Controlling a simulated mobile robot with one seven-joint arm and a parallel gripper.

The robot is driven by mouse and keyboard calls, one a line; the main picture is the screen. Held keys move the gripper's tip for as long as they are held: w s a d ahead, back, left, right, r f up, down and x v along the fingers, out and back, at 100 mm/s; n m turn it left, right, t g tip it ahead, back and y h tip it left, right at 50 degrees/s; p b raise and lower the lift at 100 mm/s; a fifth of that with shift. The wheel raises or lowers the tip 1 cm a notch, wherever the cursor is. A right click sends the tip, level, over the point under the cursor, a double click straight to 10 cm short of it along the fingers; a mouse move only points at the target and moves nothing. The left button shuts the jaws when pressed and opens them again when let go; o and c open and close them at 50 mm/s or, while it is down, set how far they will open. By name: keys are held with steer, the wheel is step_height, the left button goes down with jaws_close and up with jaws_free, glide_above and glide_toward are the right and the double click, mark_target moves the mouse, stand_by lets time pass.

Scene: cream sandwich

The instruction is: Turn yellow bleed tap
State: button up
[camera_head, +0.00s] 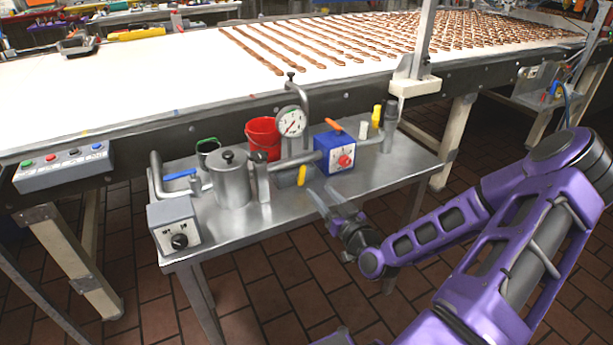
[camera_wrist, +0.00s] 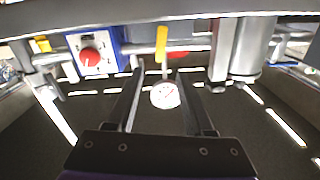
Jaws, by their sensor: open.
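The yellow bleed tap (camera_head: 301,175) is a small yellow handle low on the pipework above the steel table, left of the blue box. In the wrist view the yellow handle (camera_wrist: 161,42) lies ahead of the fingertips, in line with the space between them. My gripper (camera_head: 324,196) is at the table's front edge, to the right of and nearer than the tap. My gripper in the wrist view (camera_wrist: 160,78) has its two dark fingers apart with nothing held. The handle appears clear of both fingers.
A blue box (camera_head: 336,152) with a red knob, a pressure gauge (camera_head: 291,122), a steel canister (camera_head: 231,180) and a red bucket (camera_head: 263,138) crowd the steel table (camera_head: 270,225). Another yellow handle (camera_head: 377,114) stands at right. A conveyor (camera_head: 150,80) runs behind.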

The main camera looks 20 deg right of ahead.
mark_target(303, 171)
steer(key=w, duration=0.9)
steer(key=shift+a, duration=0.2)
jaws_close()
